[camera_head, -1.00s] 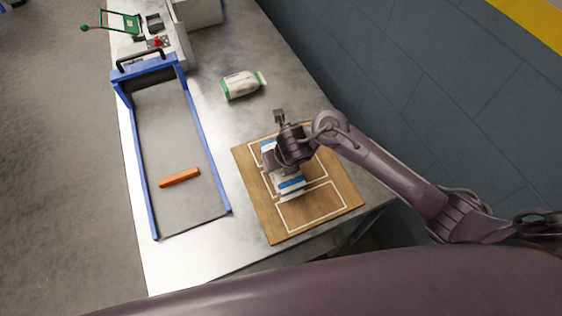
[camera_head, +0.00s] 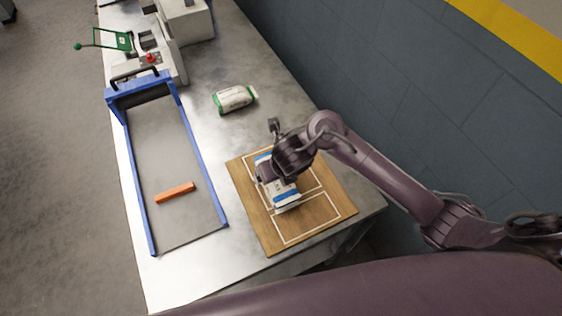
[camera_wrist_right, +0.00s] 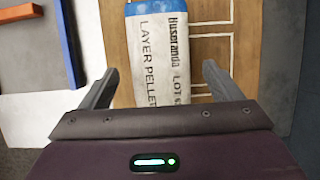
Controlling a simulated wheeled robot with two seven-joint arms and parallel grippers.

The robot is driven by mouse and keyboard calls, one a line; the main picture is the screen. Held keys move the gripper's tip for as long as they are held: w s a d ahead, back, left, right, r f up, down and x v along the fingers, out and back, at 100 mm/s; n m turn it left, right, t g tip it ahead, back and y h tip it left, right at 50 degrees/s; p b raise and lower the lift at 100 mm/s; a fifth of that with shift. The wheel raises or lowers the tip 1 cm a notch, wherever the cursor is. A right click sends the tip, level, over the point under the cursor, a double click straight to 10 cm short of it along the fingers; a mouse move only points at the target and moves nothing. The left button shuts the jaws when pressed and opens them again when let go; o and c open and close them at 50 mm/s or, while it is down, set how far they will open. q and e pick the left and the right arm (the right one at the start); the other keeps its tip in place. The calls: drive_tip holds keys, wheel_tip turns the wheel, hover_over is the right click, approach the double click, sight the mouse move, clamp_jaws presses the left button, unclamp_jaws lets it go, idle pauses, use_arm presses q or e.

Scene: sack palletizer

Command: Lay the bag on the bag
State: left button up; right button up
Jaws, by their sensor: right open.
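A white bag with blue end bands (camera_head: 286,196) lies on the wooden board (camera_head: 318,215), partly hidden under my right gripper. In the right wrist view the same bag (camera_wrist_right: 162,60), printed "LAYER PELLETS", lies between the two fingers. My right gripper (camera_wrist_right: 160,75) is open, with a finger on each side of the bag and visible gaps. Whether another bag lies beneath it is hard to tell. A second bag, white with green ends (camera_head: 235,98), lies apart on the metal table behind the board. My left gripper is not in view.
White outlines mark the board; its near outlined area (camera_head: 305,224) is bare. A blue-railed chute (camera_head: 178,215) with an orange bar (camera_head: 174,192) on it stands on the left. Machines (camera_head: 150,58) stand at the back left. A grey wall (camera_head: 400,80) runs along the right.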

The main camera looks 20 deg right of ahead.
drive_tip(key=p+v, duration=0.3)
drive_tip(key=v, duration=0.3)
drive_tip(key=shift+r, duration=0.25)
drive_tip(key=shift+s+d+r+p, duration=0.1)
drive_tip(key=shift+s+r+p, duration=0.25)
drive_tip(key=shift+r+p, duration=0.25)
drive_tip(key=shift+f, duration=0.1)
